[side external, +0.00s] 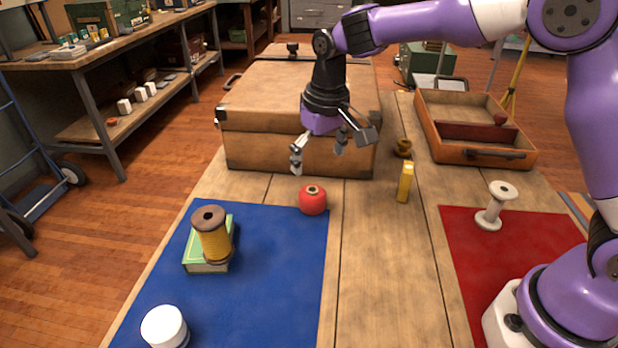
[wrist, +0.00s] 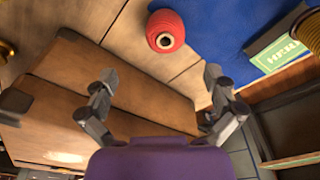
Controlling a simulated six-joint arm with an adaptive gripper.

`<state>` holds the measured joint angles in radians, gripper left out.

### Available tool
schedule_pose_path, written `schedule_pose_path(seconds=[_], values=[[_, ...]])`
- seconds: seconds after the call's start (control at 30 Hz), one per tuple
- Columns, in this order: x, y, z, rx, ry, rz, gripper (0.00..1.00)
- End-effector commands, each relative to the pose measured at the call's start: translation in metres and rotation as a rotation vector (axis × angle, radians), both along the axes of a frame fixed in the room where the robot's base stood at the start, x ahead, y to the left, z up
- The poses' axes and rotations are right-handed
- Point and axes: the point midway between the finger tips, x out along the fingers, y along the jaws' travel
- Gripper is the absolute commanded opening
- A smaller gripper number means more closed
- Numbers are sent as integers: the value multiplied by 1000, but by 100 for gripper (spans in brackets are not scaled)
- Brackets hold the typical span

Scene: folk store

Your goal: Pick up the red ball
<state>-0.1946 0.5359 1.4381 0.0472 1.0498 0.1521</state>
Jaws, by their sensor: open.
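The red ball (side external: 313,201) sits at the right edge of the blue mat, near its far corner, in the side external view. It looks like a wound ball with a small dark hole on top. It also shows at the top middle of the wrist view (wrist: 166,31). My gripper (side external: 318,156) is open and empty. It hangs above and slightly behind the ball, in front of the large brown case. In the wrist view its fingers (wrist: 161,74) are spread apart, with the ball beyond their tips, touching neither.
A large brown case (side external: 262,147) stands close behind the ball. On the blue mat (side external: 279,262) are a yellow spool (side external: 212,238) on a green box (side external: 194,253) and a white round container (side external: 163,327). A yellow block (side external: 405,182) stands to the right. Bare wood lies between the mats.

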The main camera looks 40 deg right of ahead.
Motion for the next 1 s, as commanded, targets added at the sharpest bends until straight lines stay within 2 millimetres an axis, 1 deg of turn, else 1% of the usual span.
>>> schedule_pose_path(seconds=[0.03, 0.1, 0.27, 0.43, 0.53, 0.63, 0.83, 0.87, 0.9, 1.0], values=[[0, 0, -9, -1, 3, -1, 99], [2, 0, -18, 0, 3, -1, 99], [3, 1, -32, 0, 2, 0, 99], [5, 8, -58, 0, 4, 1, 99], [7, 7, -72, 0, 3, 0, 99], [8, 7, -77, 1, 0, 0, 99], [8, 7, -78, 1, -1, 0, 99], [8, 7, -78, 1, -1, 0, 89], [8, 7, -78, 1, -1, 0, 70], [8, 7, -77, 1, -1, 0, 43]])
